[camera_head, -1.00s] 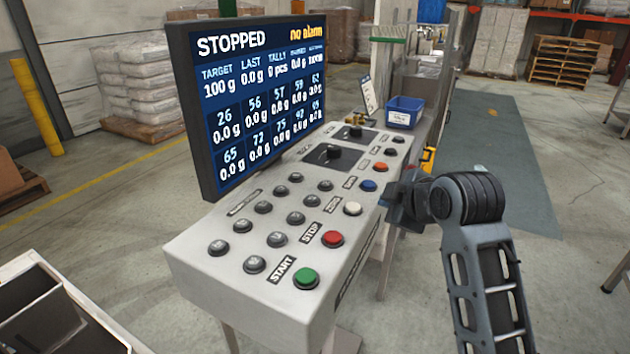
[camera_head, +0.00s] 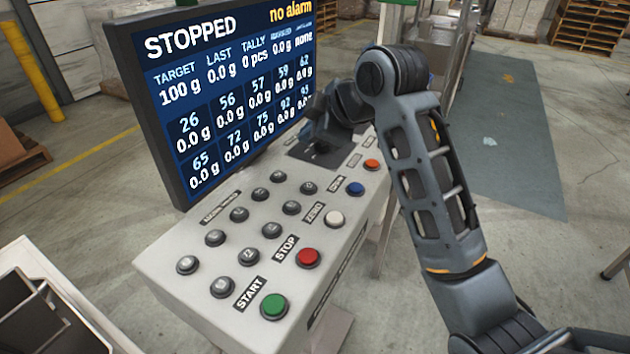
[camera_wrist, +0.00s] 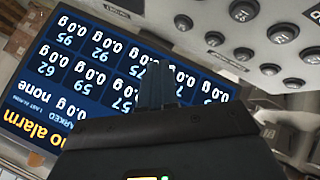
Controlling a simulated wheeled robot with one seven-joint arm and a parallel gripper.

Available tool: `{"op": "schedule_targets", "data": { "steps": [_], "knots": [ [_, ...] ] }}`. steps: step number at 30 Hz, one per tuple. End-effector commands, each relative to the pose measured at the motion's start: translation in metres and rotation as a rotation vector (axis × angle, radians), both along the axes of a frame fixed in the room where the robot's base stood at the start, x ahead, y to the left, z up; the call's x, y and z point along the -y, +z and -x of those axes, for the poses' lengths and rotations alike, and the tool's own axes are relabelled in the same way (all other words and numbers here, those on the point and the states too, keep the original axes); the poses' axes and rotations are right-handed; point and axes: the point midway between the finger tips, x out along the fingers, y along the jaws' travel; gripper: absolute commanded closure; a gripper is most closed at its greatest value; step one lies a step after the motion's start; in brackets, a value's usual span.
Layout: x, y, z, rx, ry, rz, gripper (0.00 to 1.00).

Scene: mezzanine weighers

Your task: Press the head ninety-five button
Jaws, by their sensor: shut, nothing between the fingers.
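The head buttons are two rows of grey round buttons on the sloping console (camera_head: 165,262). The far-end button (camera_head: 309,187) of the row nearer the coloured buttons fits the place of ninety-five on the screen. Its label is too small to read surely. In the wrist view a large grey button (camera_wrist: 244,10) at the upper right appears to be the same one. My gripper (camera_head: 318,135) is above the far part of the console, by the screen's right edge, beyond the grey buttons. In the wrist view its shut fingers (camera_wrist: 155,85) show against the screen, holding nothing, apart from the buttons.
The screen (camera_head: 230,100) reads STOPPED and no alarm, and stands along the console's left side. Green START (camera_head: 274,306), red STOP (camera_head: 308,258), white (camera_head: 335,218), blue (camera_head: 355,188) and orange (camera_head: 371,165) buttons line the right edge. Open floor lies to the right.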

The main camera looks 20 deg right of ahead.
Motion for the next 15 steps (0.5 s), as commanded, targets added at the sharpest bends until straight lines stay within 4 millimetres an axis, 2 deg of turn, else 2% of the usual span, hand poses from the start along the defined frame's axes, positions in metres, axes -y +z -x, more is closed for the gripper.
{"op": "schedule_targets", "data": {
  "steps": [8, 15],
  "knots": [
    [0.001, -0.01, 0.0, 0.0, -0.002, 0.0, 1.0],
    [0.001, -0.04, 0.0, 0.001, -0.003, 0.0, 1.0]
  ]
}}
